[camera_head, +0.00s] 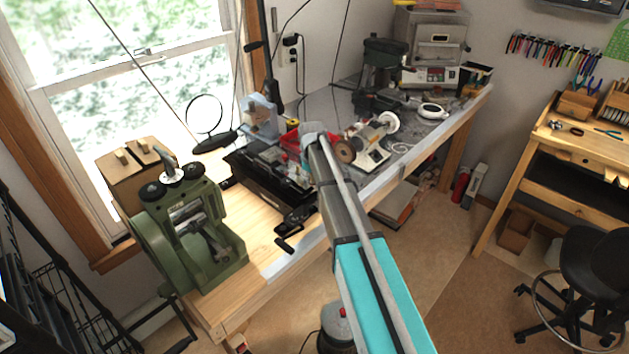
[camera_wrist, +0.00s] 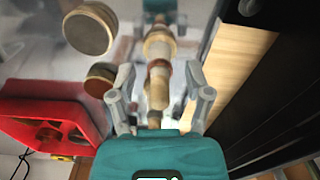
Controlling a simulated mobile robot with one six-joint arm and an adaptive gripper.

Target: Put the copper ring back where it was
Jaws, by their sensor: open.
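My gripper (camera_wrist: 160,72) is open in the wrist view, with one grey finger on each side. A stepped, banded tan and brown spindle-like piece (camera_wrist: 158,50) shows between and beyond the fingers. I cannot tell whether it touches them. I cannot make out the copper ring for certain in either view. A round copper-brown piece (camera_wrist: 100,79) lies left of the fingers, below a larger tan disc (camera_wrist: 90,28); I cannot tell if either is a ring. In the head view my arm reaches over the window-side bench and its fingers are hidden.
A red holder (camera_wrist: 50,115) is close left of my gripper, and a dark box edge (camera_wrist: 265,80) is at right. The head view shows a green rolling mill (camera_head: 190,235), a polishing motor (camera_head: 372,140), a small kiln (camera_head: 432,45) and a wooden bench (camera_head: 545,145) at right.

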